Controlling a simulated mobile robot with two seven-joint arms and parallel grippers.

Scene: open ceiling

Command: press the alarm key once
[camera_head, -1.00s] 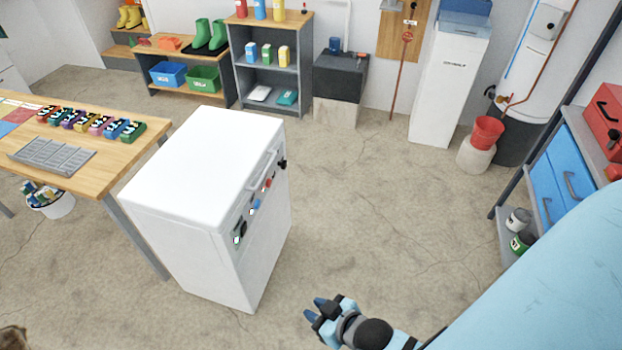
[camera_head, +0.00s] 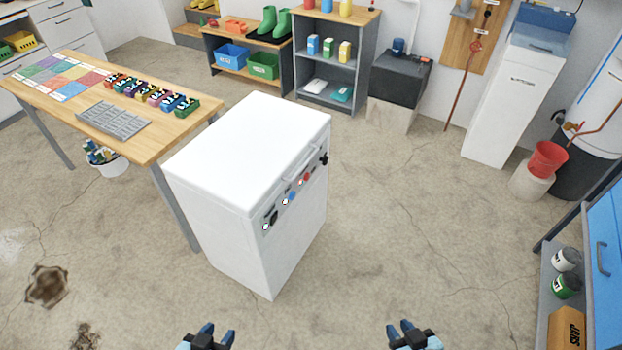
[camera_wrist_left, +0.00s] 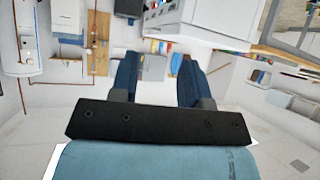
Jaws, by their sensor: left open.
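A white box-shaped appliance (camera_head: 245,150) stands on the floor, with a control panel (camera_head: 295,192) on its right-hand face. The panel carries a dark knob (camera_head: 271,218), a blue control (camera_head: 292,197), a red control (camera_head: 306,177) and a black piece (camera_head: 323,159). Labels are too small to read, so I cannot tell which is the alarm key. My left gripper (camera_head: 217,333) is open and empty in front of the appliance, apart from it. The left wrist view shows its spread fingers (camera_wrist_left: 157,75) and part of the appliance (camera_wrist_left: 215,18). My right gripper (camera_head: 401,329) looks open and empty, further right.
A wooden table (camera_head: 165,140) with a grey tray (camera_head: 113,121) and coloured pieces stands left of the appliance. A grey shelf (camera_head: 334,57) and dark cabinet (camera_head: 400,77) stand behind. A blue drawer unit (camera_head: 603,240) is at right. Floor (camera_head: 420,220) between is clear.

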